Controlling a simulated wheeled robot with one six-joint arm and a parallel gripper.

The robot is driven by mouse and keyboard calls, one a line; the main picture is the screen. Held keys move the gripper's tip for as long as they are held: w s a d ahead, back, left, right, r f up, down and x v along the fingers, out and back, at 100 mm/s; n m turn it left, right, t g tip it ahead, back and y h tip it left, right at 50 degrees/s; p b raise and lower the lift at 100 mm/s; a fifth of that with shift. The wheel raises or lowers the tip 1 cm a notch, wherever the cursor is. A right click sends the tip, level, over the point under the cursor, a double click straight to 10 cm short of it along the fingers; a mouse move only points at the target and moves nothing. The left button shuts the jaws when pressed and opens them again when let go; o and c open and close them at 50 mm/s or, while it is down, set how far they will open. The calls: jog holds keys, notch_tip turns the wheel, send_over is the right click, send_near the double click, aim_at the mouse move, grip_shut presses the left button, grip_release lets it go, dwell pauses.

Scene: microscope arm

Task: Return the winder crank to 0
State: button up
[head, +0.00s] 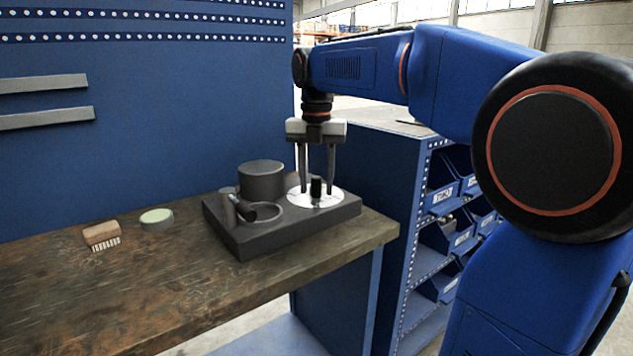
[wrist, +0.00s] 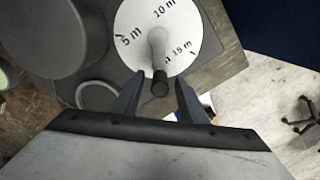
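The winder crank is a grey arm (wrist: 157,42) with a dark upright knob (wrist: 160,82), which also shows in the head view (head: 316,187). It lies over a round white dial (wrist: 130,22) on a dark grey block (head: 270,240). No 0 mark is readable. My gripper (head: 317,189) points down over the dial, open, its fingers (wrist: 159,82) either side of the knob with gaps showing. Contact is not visible.
A grey drum (head: 262,182), a small tilted cylinder (head: 240,207) and a ring (head: 268,212) stand on the block, left of the dial. A brush (head: 103,235) and a round tin (head: 157,219) lie on the wooden bench (head: 150,290). Shelves with blue bins (head: 440,197) stand right.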

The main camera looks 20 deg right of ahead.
notch_tip(320, 180, up, 17)
jog(key=shift+r, duration=0.2)
dwell(0.5)
jog(key=shift+s, duration=0.1)
dwell(0.3)
jog(key=s+f+m+t, duration=0.1)
jog(key=s+f+m, duration=0.7)
jog(key=f, duration=0.4)
jog(key=s+f+m+t, duration=0.2)
jog(key=s+f+m, duration=0.6)
jog(key=f+m, duration=0.3)
jog(key=s+a+f+m+t, duration=0.1)
jog(key=s+f+m, duration=0.8)
jog(key=f, duration=0.5)
jog(key=shift+f+m+t, duration=0.35)
jog(key=shift+m+t, duration=0.05)
jog(key=shift+m, duration=0.3)
jog(key=shift+a, duration=0.1)
